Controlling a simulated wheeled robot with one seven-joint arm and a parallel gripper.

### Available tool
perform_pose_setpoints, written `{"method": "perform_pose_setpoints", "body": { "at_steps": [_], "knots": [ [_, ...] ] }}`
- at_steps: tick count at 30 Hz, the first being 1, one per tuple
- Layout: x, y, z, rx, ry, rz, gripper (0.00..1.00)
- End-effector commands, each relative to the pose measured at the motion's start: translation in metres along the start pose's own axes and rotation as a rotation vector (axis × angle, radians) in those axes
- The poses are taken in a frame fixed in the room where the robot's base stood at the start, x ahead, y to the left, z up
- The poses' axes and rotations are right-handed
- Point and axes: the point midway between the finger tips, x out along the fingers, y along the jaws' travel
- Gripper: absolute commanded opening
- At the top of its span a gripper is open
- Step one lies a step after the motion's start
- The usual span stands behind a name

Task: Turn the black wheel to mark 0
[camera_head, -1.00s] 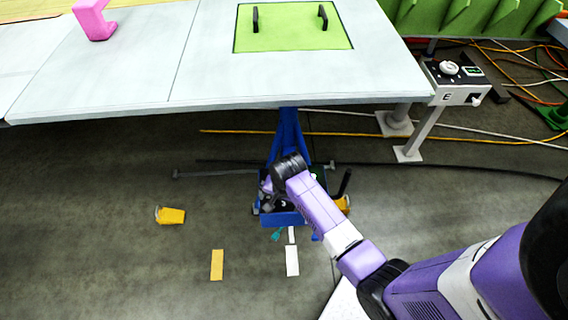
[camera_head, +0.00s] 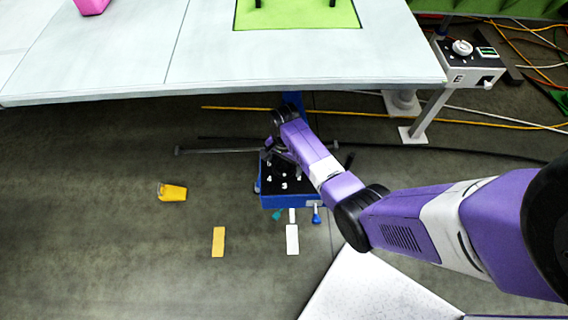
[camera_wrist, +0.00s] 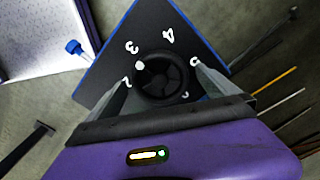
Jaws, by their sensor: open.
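The black wheel (camera_wrist: 168,90) shows in the wrist view, on a dark panel with blue edges (camera_wrist: 150,30). A white dot on its rim lies between the white marks 2 and 3, nearer 3. Marks 4 and 5 also show; mark 0 is not seen. My gripper (camera_wrist: 162,70) is open, with one finger on each side of the wheel; I cannot tell whether they touch it. In the head view the panel (camera_head: 272,192) sits on a blue stand under the table, and my arm hides the wheel there.
The white table (camera_head: 130,60) overhangs behind the panel. A control box (camera_head: 468,66) on a post stands at the right. A blue-handled knob (camera_head: 316,214) sticks out of the stand's front. A yellow cup-like object (camera_head: 172,192) and cables lie on the floor.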

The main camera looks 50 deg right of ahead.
Motion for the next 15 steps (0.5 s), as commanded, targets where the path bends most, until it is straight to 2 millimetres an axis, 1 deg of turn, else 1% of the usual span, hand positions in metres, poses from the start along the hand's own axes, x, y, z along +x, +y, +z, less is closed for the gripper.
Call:
{"method": "perform_pose_setpoints", "body": {
  "at_steps": [3,9,11,12,14,15],
  "knots": [
    [0.0037,-0.0001,-0.0002,0.0,0.0,-0.001,0.99],
    [0.0036,-0.0002,-0.0002,0.0,0.001,-0.001,0.99],
    [0.0036,-0.0002,-0.0002,0.0,0.001,-0.001,0.89],
    [0.0035,-0.0003,-0.0002,0.0,0.001,-0.001,0.81],
    [0.0035,-0.0002,-0.0002,0.0,0.001,-0.001,0.69],
    [0.0035,-0.0002,-0.0002,0.0,0.001,-0.001,0.61]
  ]
}}
